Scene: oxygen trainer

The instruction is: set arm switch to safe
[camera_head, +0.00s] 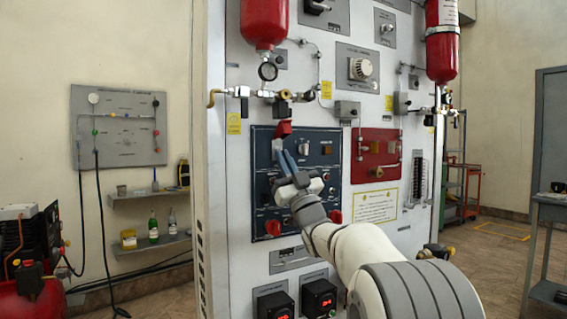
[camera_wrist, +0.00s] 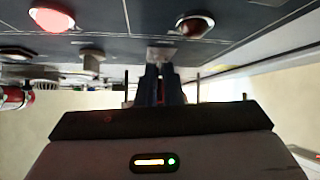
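My gripper (camera_head: 279,148) reaches up to the dark blue panel (camera_head: 262,200), its blue fingers in front of the panel's upper left part, below a red guard or cover (camera_head: 284,128). In the wrist view, the fingers (camera_wrist: 161,72) are close together with a narrow gap. A small pale metal piece (camera_wrist: 162,53), perhaps a switch, is right at their tips. I cannot tell whether the fingers touch or grip it. The arm switch's label and position are not readable, and my gripper hides part of the panel.
A light switch or knob (camera_head: 303,147) and an amber part (camera_head: 327,149) are right of the fingers. Red knobs (camera_head: 273,228) sit lower on the panel. A red panel (camera_head: 376,155) is to the right. A lit red lamp (camera_wrist: 51,19) and a dim lamp (camera_wrist: 195,25) flank the fingers.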

